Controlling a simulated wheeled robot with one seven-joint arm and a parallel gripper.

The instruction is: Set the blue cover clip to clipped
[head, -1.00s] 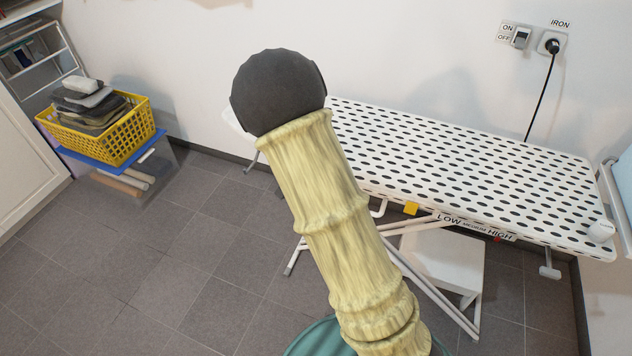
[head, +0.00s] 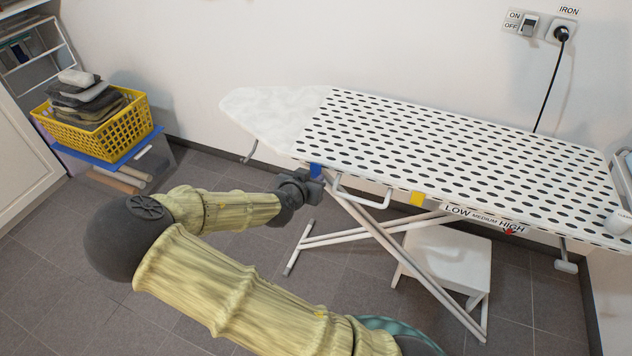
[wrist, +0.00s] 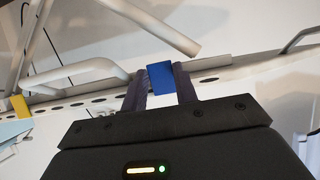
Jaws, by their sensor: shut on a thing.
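The blue cover clip (head: 315,170) sits at the near edge of the ironing board (head: 271,101), under the left end of the dotted cover (head: 420,145). My gripper (head: 308,184) reaches it from the left and front. In the wrist view, the blue clip (wrist: 160,77) is between the two dark fingers of my gripper (wrist: 159,90), which are shut on it. The clip is against the board's edge rail; whether it is clipped cannot be told.
A yellow clip (head: 417,198) and a LOW-MEDIUM-HIGH slider (head: 485,219) are farther right on the board's edge. A white loop handle (head: 362,192) is just right of the blue clip. Crossed legs (head: 385,250) and a white stool (head: 445,262) stand below. A yellow basket (head: 95,125) is at left.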

